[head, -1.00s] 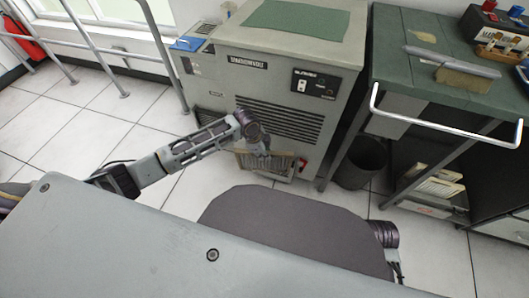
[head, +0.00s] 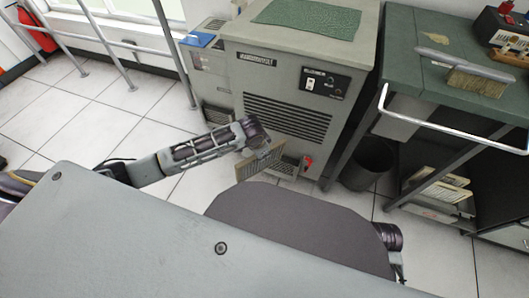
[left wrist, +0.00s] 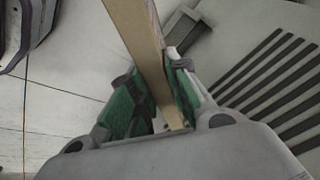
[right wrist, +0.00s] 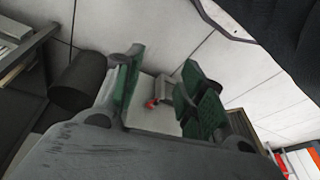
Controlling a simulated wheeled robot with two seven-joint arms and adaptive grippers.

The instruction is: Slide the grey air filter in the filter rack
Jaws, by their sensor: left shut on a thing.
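My left gripper (head: 262,150) is shut on the air filter (head: 262,168), a flat panel with a tan frame and a greyish face. The filter hangs tilted in front of the lower part of a grey machine cabinet. In the left wrist view, the green finger pads (left wrist: 158,104) clasp the filter's tan edge (left wrist: 138,30). The filter rack seems to be the low opening (head: 289,163) behind and right of the filter, partly hidden by it. A red part (head: 308,162) sits beside it. My right gripper (right wrist: 160,88) is open and empty, seen only in the right wrist view.
The grey cabinet (head: 330,45) has black vent slots and a control panel. A dark bin (head: 367,163) stands to its right, beside a green-topped bench (head: 420,65) holding a brush (head: 475,80). Metal railings stand at left. Tiled floor is clear left of the cabinet.

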